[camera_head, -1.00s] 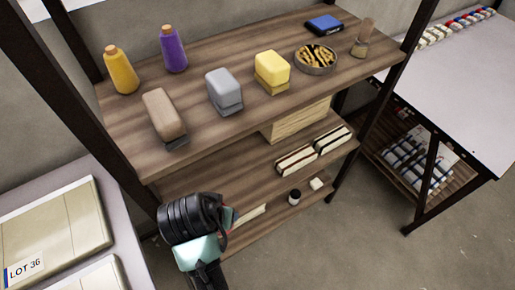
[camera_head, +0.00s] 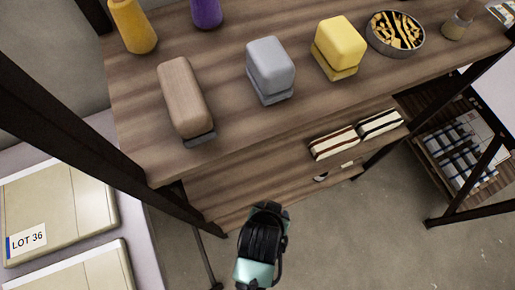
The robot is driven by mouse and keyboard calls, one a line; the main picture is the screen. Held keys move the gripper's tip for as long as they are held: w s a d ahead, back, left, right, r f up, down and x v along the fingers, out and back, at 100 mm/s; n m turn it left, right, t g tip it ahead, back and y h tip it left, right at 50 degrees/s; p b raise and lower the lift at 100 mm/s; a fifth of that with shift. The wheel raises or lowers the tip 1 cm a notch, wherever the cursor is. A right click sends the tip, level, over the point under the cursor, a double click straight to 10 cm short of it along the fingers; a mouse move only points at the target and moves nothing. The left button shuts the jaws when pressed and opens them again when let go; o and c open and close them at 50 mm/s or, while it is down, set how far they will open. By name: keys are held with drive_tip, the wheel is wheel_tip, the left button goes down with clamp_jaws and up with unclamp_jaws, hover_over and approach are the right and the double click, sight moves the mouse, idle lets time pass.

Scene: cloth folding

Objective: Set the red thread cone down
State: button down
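I see no red thread cone in the current head view. The black and teal end part of my arm (camera_head: 263,240) is low in the middle of the picture, in front of the shelf unit and over the floor. My gripper's fingers are hidden behind it, so I cannot see whether they hold anything. A yellow thread cone (camera_head: 134,27) and a purple thread cone (camera_head: 206,12) stand at the back left of the top shelf (camera_head: 225,135), both cut by the picture's top edge.
Brown (camera_head: 184,97), grey (camera_head: 270,68) and yellow (camera_head: 339,46) blocks, a round dish (camera_head: 396,32) and a brush (camera_head: 459,22) occupy the top shelf. Striped bundles (camera_head: 334,143) lie on the shelf below. Dark posts flank the unit. A table with folders (camera_head: 60,215) is at left.

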drive_tip(key=w+a, duration=0.4)
drive_tip(key=w, duration=0.9)
drive_tip(key=f, duration=0.2)
drive_tip(key=f+b, duration=0.1)
drive_tip(key=f, duration=0.3)
drive_tip(key=shift+w+a+f, duration=0.1)
drive_tip(key=shift+w+a, duration=0.05)
drive_tip(key=shift+w, duration=0.1)
drive_tip(key=shift+w+f, duration=0.25)
drive_tip(key=shift+f, duration=0.2)
drive_tip(key=shift+a, duration=0.1)
drive_tip(key=shift+c, duration=0.6)
unclamp_jaws()
